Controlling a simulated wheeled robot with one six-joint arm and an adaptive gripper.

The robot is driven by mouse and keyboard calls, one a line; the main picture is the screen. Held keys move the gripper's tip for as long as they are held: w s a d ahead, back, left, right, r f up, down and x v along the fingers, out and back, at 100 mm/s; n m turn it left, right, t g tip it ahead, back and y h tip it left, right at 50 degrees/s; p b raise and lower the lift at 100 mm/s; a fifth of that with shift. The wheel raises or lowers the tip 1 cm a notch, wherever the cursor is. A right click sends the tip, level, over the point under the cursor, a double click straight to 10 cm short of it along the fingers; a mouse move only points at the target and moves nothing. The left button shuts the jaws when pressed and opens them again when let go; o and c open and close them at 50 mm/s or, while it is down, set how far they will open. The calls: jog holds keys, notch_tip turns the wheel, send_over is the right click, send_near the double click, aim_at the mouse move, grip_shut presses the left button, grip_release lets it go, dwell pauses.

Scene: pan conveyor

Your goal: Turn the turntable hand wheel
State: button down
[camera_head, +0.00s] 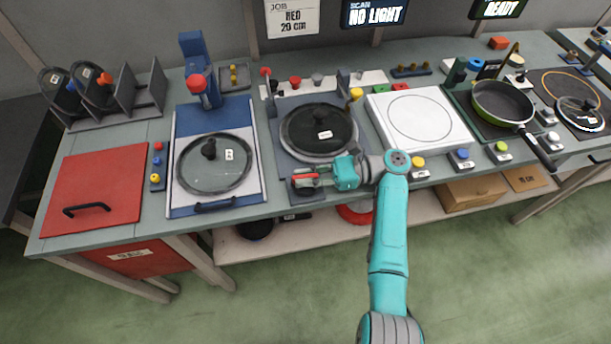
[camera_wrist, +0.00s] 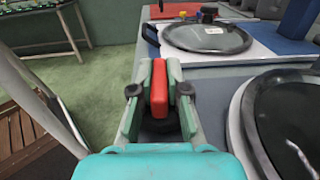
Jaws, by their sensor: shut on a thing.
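The turntable station (camera_head: 285,158) is a dark plate at the front middle of the bench, carrying a round pan with a dark glass lid (camera_head: 318,130). At its front edge sits a small dark housing (camera_head: 301,193) with a red part of the hand wheel (camera_head: 304,175). My gripper (camera_head: 303,181) is there, coming in from the right, with its fingers closed around the red part. In the wrist view a red bar (camera_wrist: 159,88) stands between the two fingers (camera_wrist: 160,100). The rest of the wheel is mostly hidden by the fingers.
To the left lies a blue and white tray (camera_head: 183,195) with a lidded glass pan (camera_head: 215,163), and a red panel (camera_head: 100,190). To the right are a white plate (camera_head: 420,118) and a green pan (camera_head: 502,101). Open floor (camera_head: 290,290) lies in front.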

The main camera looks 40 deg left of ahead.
aim_at(305, 176)
jog(key=shift+s+f, duration=0.1)
dwell(0.3)
jog(key=c, duration=1.2)
grip_release()
jog(key=shift+o, duration=0.2)
notch_tip(305, 176, up, 10)
jog(key=shift+r, duration=0.1)
